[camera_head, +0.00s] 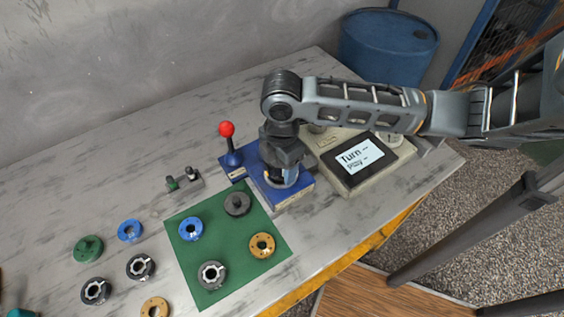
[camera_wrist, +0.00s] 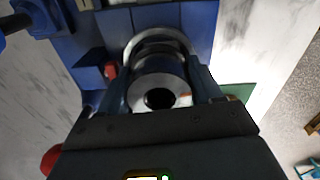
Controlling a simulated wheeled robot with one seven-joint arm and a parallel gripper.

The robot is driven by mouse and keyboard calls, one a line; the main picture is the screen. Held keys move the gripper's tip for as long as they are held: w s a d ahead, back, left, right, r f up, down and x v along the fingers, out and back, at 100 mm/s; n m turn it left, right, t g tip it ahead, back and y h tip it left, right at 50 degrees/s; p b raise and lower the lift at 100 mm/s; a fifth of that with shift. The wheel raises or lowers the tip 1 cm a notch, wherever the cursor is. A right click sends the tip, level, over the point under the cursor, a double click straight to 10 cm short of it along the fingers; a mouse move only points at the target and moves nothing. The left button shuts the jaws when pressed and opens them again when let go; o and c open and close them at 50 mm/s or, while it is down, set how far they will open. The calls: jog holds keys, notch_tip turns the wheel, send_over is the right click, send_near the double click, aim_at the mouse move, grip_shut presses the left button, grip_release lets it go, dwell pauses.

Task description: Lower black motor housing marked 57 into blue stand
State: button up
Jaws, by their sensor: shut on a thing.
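My gripper (camera_head: 284,166) points down over the blue stand (camera_head: 299,193) in the head view. In the wrist view my gripper (camera_wrist: 160,78) has its two fingers on either side of a dark round part with a silver face and a dark hole, which I take for the motor housing (camera_wrist: 157,92). My gripper is shut on it. The blue stand (camera_wrist: 200,24) shows behind it, with a pale curved rim around the part. A little silver shows under the gripper in the head view. No mark 57 is readable. How deep the housing sits is hidden.
A red-knobbed lever (camera_head: 228,141) stands left of the stand. A box with a screen (camera_head: 359,156) is close at right. A green mat (camera_head: 224,246) with several round parts lies in front. The table's back left is clear.

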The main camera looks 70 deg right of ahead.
aim_at(281, 174)
jog(key=f, duration=0.3)
jog(key=shift+s+a, duration=0.15)
jog(key=shift+a, duration=0.05)
jog(key=o, duration=1.6)
jog(key=shift+c, duration=0.7)
jog(key=shift+o, duration=0.5)
jog(key=shift+r, duration=1.25)
jog(key=shift+c, duration=0.9)
jog(key=o, duration=0.3)
jog(key=shift+d+r, duration=0.1)
jog(key=shift+r, duration=0.45)
jog(key=shift+o, duration=0.2)
jog(key=shift+d+r+p, duration=0.1)
jog(key=shift+r+p, duration=0.2)
jog(key=shift+r, duration=2.7)
